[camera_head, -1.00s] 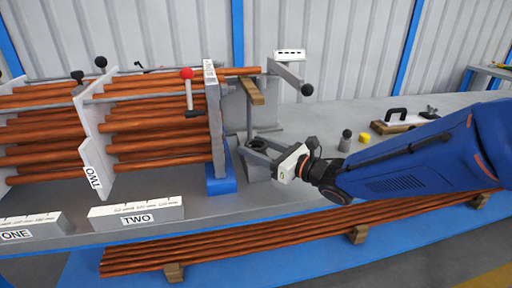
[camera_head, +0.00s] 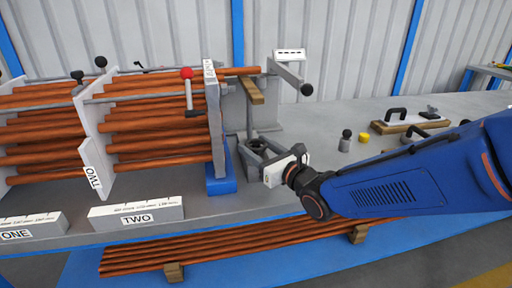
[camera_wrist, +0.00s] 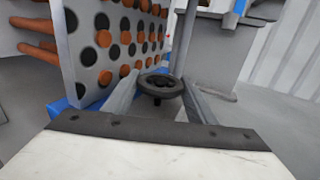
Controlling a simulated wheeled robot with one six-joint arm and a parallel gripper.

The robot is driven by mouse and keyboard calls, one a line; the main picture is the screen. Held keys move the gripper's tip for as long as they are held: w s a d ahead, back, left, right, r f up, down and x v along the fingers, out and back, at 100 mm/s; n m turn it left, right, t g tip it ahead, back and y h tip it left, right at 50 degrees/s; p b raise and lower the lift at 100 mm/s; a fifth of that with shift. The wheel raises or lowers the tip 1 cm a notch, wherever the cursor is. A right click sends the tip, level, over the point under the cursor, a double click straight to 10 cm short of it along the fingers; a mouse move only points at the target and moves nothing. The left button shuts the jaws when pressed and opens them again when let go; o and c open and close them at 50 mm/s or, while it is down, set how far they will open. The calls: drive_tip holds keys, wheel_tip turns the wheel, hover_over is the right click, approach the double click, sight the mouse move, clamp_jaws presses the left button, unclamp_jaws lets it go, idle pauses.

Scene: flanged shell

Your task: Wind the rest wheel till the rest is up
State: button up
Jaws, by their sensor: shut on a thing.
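The rest wheel (camera_wrist: 160,86) is a small dark handwheel, seen in the wrist view between my two fingers. My gripper (camera_head: 255,150) is shut on it, one finger on each side of the rim. In the head view the fingers largely hide the wheel. The rest stands behind it, a grey post with a wooden top piece (camera_head: 251,90). A copper-coloured tube end (camera_head: 240,71) sticks out of the holed end plate (camera_head: 214,120) just above the wood. I cannot tell whether tube and wood touch.
A rack of copper-coloured tubes (camera_head: 150,135) stands close to the left of my gripper. A grey arm with a black knob (camera_head: 306,89) projects behind the rest. A grey cylinder (camera_head: 345,140), a yellow piece (camera_head: 364,138) and a handled tool (camera_head: 397,115) lie to the right on the bench.

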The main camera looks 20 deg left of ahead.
drive_tip(key=o, duration=1.1)
drive_tip(key=shift+c, duration=0.2)
drive_tip(key=shift+d, duration=0.1)
drive_tip(key=shift+v, duration=3.65)
drive_tip(key=shift+s, duration=0.1)
